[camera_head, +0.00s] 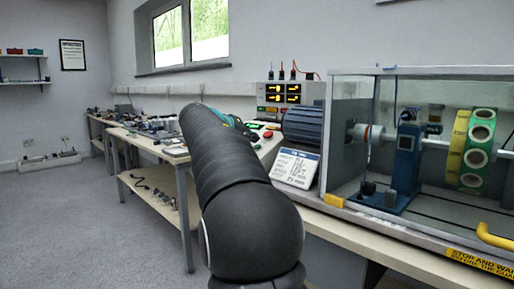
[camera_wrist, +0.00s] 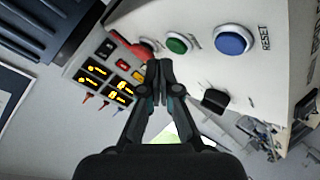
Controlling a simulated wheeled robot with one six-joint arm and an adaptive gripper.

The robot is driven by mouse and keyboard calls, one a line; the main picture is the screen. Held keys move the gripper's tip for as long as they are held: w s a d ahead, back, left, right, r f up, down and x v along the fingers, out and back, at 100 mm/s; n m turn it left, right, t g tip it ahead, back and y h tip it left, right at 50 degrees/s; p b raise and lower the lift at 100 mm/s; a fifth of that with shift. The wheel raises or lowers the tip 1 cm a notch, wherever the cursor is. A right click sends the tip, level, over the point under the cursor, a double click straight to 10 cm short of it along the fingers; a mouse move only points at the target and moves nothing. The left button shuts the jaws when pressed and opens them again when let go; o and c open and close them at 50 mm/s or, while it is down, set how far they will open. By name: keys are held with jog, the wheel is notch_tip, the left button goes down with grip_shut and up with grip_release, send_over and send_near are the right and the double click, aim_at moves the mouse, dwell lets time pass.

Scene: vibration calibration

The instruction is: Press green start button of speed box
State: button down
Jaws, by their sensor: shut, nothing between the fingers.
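The speed box (camera_wrist: 200,16) shows in the wrist view as a white panel with a row of round buttons. The green button (camera_wrist: 176,45) has a pale ring and sits left of the large blue RESET button (camera_wrist: 232,40). A red button (camera_wrist: 147,43) is left of the green one, partly hidden by the fingers. My gripper (camera_wrist: 158,67) is shut and empty. Its tips appear just below the green and red buttons in the picture; I cannot tell whether they touch the panel.
A black knob (camera_wrist: 214,100) sits on the panel. A display unit with yellow digits (camera_head: 284,92) stands behind. A motor (camera_head: 302,125), a white data card (camera_head: 295,168) and a clear-walled rotor rig (camera_head: 345,170) are on the right. Grey floor (camera_head: 80,225) is clear at left.

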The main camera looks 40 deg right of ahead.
jog(key=shift+f, duration=0.1)
jog(key=shift+d+f+b, duration=0.2)
jog(key=shift+f+b, duration=0.1)
jog(key=shift+b, duration=0.05)
jog(key=shift+d+f+b, duration=0.15)
jog(key=shift+f+b, duration=0.2)
jog(key=shift+f, duration=0.05)
dwell(0.9)
jog(key=shift+r, duration=0.1)
jog(key=shift+a+r+p, duration=0.35)
jog(key=shift+r+p, duration=0.1)
jog(key=shift+r, duration=0.2)
jog(key=shift+r, duration=0.15)
jog(key=r+p, duration=0.1)
jog(key=a+r+p, duration=0.1)
jog(key=r, duration=0.1)
jog(key=a+r+p, duration=0.1)
jog(key=shift+s+r, duration=0.1)
jog(key=shift+r, duration=0.05)
dwell(0.4)
jog(key=shift+a, duration=0.1)
dwell(0.6)
